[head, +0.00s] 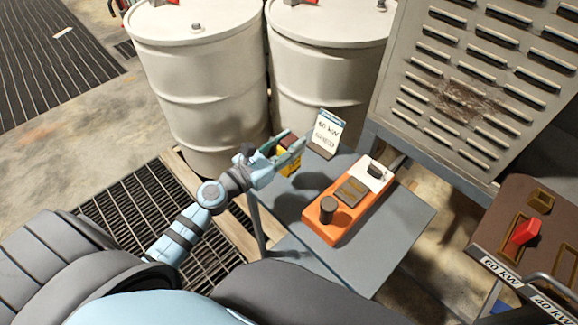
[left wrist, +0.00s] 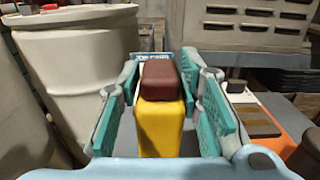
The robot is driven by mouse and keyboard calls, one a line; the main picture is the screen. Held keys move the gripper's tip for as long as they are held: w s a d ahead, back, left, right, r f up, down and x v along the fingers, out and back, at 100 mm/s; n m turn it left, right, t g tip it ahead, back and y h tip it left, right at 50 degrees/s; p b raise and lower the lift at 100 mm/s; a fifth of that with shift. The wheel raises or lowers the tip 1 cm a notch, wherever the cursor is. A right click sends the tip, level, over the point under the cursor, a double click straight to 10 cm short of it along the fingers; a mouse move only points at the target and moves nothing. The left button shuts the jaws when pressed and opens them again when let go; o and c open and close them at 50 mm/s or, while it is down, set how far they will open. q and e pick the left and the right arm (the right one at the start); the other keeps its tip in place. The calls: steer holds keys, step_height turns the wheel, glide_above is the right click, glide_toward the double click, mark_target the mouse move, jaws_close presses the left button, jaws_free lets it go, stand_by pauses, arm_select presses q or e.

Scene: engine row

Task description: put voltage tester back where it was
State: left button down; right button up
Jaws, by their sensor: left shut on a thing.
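The voltage tester, a small block with a yellow body and a dark red top, shows in the head view (head: 290,166) and in the left wrist view (left wrist: 160,125). My left gripper (head: 287,150) is shut on it, with one teal finger on each side. The gripper is by the back left corner of the small grey-blue table (head: 395,235). Whether the tester touches the tabletop is hard to tell. The gripper's fingers also show in the left wrist view (left wrist: 160,112). My right gripper is not in view.
An orange device with a dark knob (head: 335,222) lies on the table, and a white sign card (head: 326,132) stands at its back edge. Two cream drums (head: 200,85) stand behind. A louvred metal cabinet (head: 470,80) and a brown panel with a red switch (head: 512,215) are right.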

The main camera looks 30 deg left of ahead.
arm_select(q)
steer(key=f+b, duration=0.1)
steer(key=f, duration=0.1)
steer(key=f+b, duration=0.1)
steer(key=f, duration=0.1)
steer(key=f+b, duration=0.1)
steer(key=f, duration=0.1)
steer(key=shift+w, duration=0.3)
steer(key=shift+s+r, duration=0.15)
steer(key=shift+r, duration=0.2)
steer(key=c, duration=1.5)
jaws_free()
steer(key=shift+f, duration=0.15)
steer(key=shift+c, duration=0.2)
steer(key=o, duration=0.4)
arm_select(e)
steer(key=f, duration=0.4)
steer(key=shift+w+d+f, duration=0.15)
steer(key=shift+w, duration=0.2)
